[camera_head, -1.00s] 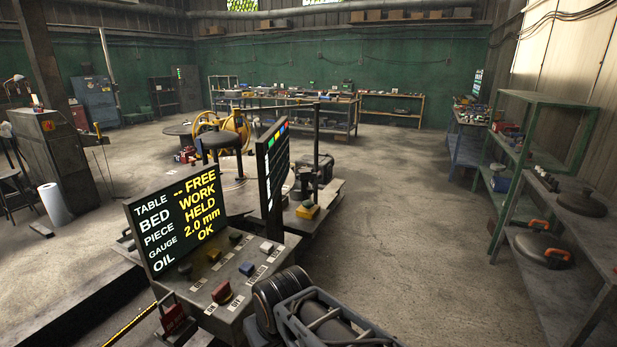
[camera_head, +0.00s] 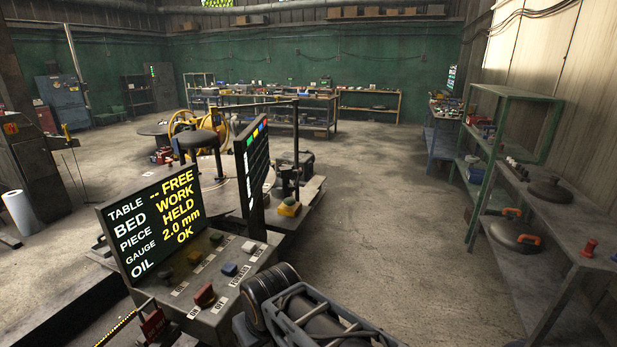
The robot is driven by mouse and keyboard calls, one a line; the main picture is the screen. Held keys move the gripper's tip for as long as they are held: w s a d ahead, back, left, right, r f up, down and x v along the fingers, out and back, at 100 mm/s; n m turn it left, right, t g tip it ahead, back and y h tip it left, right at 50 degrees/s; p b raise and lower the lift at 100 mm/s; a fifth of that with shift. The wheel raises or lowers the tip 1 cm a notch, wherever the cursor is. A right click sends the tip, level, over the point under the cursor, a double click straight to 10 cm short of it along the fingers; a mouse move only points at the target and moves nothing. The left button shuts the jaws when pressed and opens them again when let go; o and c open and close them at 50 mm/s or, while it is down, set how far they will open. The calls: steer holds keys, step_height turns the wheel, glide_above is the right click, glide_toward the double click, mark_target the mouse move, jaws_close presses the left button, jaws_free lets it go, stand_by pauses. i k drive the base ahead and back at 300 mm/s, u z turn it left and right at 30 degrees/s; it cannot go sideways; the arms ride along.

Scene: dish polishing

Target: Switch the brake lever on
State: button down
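A grey control console (camera_head: 213,318) stands at the lower middle. It carries several small levers or knobs, among them a red one (camera_head: 204,295), a blue one (camera_head: 229,269) and a pale one (camera_head: 249,246). Small white labels lie beside them; those near the red one seem to read ON and OFF. I cannot tell for sure which one is the brake lever or how it is set. A lit screen (camera_head: 152,228) behind them reads TABLE FREE, BED WORK, PIECE HELD, GAUGE 2.0 mm, OIL OK. My arm shows at the bottom, right of the console; its gripper is not visible.
A second dark panel (camera_head: 250,175) stands upright behind the console. A round machine table (camera_head: 226,187) lies beyond it. On the right, a grey shelf (camera_head: 567,212) holds lidded pans and a red object (camera_head: 588,247). The concrete floor (camera_head: 385,220) between is clear.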

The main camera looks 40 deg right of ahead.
mark_target(300, 172)
steer(key=z, duration=1.8)
steer(key=i, duration=3.9)
steer(key=u, duration=3.6)
